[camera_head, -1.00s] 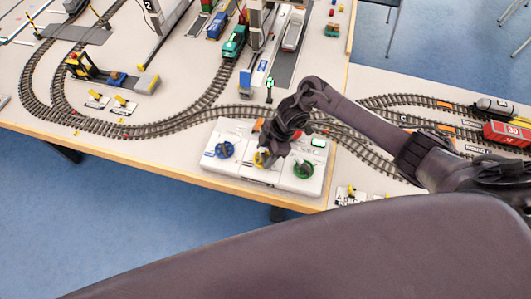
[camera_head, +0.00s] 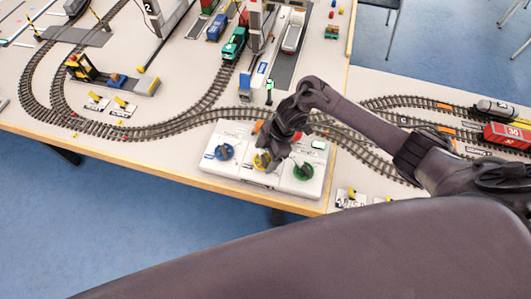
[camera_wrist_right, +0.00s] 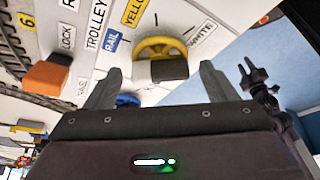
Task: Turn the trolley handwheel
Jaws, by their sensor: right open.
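A white control box (camera_head: 232,183) at the table's front edge carries three handwheels: blue (camera_head: 223,151) on the left, yellow (camera_head: 261,160) in the middle and green (camera_head: 303,171) on the right. In the right wrist view the yellow handwheel (camera_wrist_right: 148,44) has a dark and pale grip block and lies near printed TROLLEY lettering. My right gripper (camera_head: 267,162) is over the yellow wheel. In the wrist view its open fingers (camera_wrist_right: 160,68) stand on either side of the grip block, with gaps visible. The arm partly hides the yellow wheel in the head view. My left gripper is out of view.
An orange block (camera_wrist_right: 47,74) sits beside LOCK lettering on the box. Curved toy rail track (camera_head: 150,127) runs behind the box. Blue floor lies in front.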

